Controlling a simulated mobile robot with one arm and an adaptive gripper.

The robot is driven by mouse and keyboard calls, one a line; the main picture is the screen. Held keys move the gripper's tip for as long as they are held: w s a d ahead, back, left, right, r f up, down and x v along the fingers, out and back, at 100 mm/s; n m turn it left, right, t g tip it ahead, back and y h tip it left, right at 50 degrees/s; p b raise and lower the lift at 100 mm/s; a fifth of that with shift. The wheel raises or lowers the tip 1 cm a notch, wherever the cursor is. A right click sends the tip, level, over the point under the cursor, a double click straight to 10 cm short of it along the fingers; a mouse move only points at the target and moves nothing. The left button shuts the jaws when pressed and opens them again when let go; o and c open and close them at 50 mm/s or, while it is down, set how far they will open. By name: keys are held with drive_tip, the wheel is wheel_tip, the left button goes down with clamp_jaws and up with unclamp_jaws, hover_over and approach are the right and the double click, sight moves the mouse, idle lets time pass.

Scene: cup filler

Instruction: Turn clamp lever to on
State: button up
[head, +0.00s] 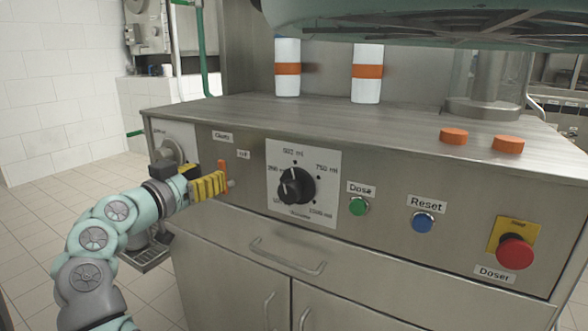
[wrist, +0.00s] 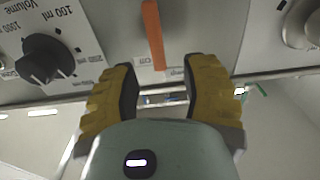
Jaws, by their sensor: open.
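The clamp lever (wrist: 153,36) is a narrow orange bar on the front of the steel machine. In the wrist view it runs almost straight up and down, its lower end just beyond the gap between my fingertips. In the head view only a short orange part of the lever (head: 222,165) shows above my yellow fingers. My gripper (wrist: 163,72) is open, with a clear gap between its fingers and nothing held. A small label that seems to read "Off" (wrist: 146,61) is beside the lever's end. In the head view my gripper (head: 220,183) is close to the panel.
The volume dial (head: 297,187) is right of the lever. Further right are the green button (head: 358,206), blue button (head: 422,222) and red stop button (head: 514,252). A round metal fitting (head: 167,153) is left of it. Bottles (head: 287,85) and orange caps (head: 453,136) stand on top.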

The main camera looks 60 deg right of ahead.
sight(224, 194)
drive_tip(key=shift+d, duration=2.4)
drive_tip(key=shift+w+a, duration=0.1)
clamp_jaws()
